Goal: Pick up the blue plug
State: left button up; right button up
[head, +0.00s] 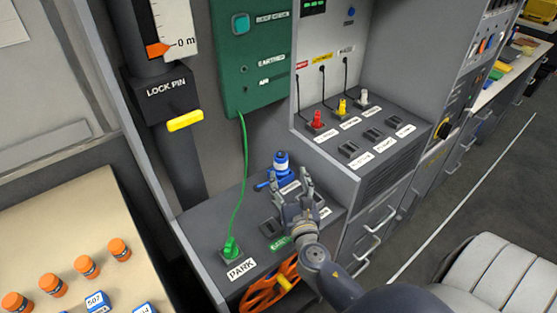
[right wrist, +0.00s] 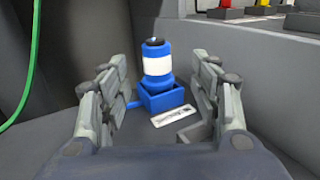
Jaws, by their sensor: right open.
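The blue plug (head: 281,160) has a white band and stands upright in a blue square socket (head: 284,176) on the grey ledge. In the right wrist view the plug (right wrist: 156,62) rises from its socket (right wrist: 163,97), beyond and between my fingers. My right gripper (head: 292,190) is open and empty, just in front of the plug. The right wrist view shows its two fingers (right wrist: 160,95) spread apart on either side, with no visible contact. A label lies in front of the socket. My left gripper is not in view.
A green plug (head: 231,247) with a green cable stands at the PARK label, left of my right gripper. An orange wheel (head: 270,289) sits below the ledge's front. Red (head: 317,119), yellow (head: 342,106) and white (head: 363,97) plugs stand on the raised panel to the right.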

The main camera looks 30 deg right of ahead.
aim_at(282, 163)
jog(key=x, duration=0.3)
jog(key=shift+w+d+r, duration=0.15)
jog(key=shift+w+r, duration=0.15)
jog(key=shift+w+d+f, duration=0.1)
jog(key=shift+w, duration=0.15)
jog(key=x, duration=0.2)
jog(key=p+x, duration=0.1)
jog(key=x, duration=0.1)
jog(key=shift+w+a, duration=0.15)
jog(key=shift+a, duration=0.15)
jog(key=shift+w+d, duration=0.25)
jog(key=shift+w, duration=0.25)
jog(key=shift+c, duration=0.9)
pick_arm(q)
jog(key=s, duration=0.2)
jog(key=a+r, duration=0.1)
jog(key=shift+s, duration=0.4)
pick_arm(e)
jog(key=c, duration=1.1)
